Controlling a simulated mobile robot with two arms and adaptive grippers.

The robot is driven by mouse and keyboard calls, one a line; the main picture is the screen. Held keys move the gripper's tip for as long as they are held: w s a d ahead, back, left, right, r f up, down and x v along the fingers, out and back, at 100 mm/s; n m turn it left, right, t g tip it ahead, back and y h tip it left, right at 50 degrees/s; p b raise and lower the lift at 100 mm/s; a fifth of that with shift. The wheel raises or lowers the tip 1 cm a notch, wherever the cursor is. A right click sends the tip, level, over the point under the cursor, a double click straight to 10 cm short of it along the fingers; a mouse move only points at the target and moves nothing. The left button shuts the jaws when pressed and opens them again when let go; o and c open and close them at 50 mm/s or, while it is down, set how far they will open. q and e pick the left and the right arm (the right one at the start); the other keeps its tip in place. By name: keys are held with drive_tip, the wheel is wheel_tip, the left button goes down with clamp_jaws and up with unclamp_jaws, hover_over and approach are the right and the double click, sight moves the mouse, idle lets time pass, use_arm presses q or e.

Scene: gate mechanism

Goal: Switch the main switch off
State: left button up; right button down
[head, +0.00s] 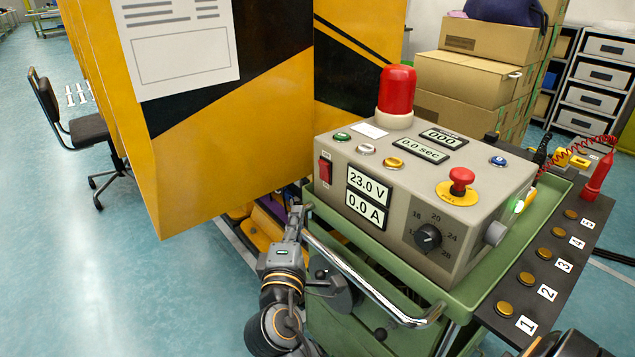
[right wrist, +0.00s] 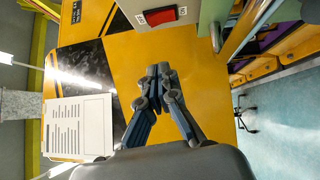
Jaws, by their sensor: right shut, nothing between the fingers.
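The main switch, a red rocker (head: 325,171), sits on the left end of the front of the grey control box (head: 400,222). In the right wrist view the red switch (right wrist: 161,16) shows at the top, with small labels on both sides. I cannot tell which side is pressed. My right gripper (head: 298,213) is below and left of the switch, in front of the box. In the right wrist view its fingertips (right wrist: 158,70) are together and empty, apart from the switch. My left gripper is not in view.
The box shows 23.0 V and 0.0 A displays (head: 367,197), a dial (head: 428,237) and a red emergency button (head: 461,180). It stands on a green cart with a metal handle (head: 365,285). A yellow-black panel (head: 215,130) stands close on the left.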

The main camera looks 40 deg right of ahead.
approach(319, 166)
drive_tip(key=w, duration=0.4)
drive_tip(key=d, duration=0.3)
drive_tip(key=shift+w+d+r, duration=0.15)
drive_tip(key=shift+d+r, duration=0.15)
drive_tip(key=shift+r, duration=0.1)
use_arm(q)
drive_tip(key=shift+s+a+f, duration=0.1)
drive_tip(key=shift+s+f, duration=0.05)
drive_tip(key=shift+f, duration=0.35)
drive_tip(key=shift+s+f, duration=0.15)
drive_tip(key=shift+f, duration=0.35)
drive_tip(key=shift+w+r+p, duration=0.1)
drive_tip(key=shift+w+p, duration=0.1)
drive_tip(key=shift+p, duration=0.1)
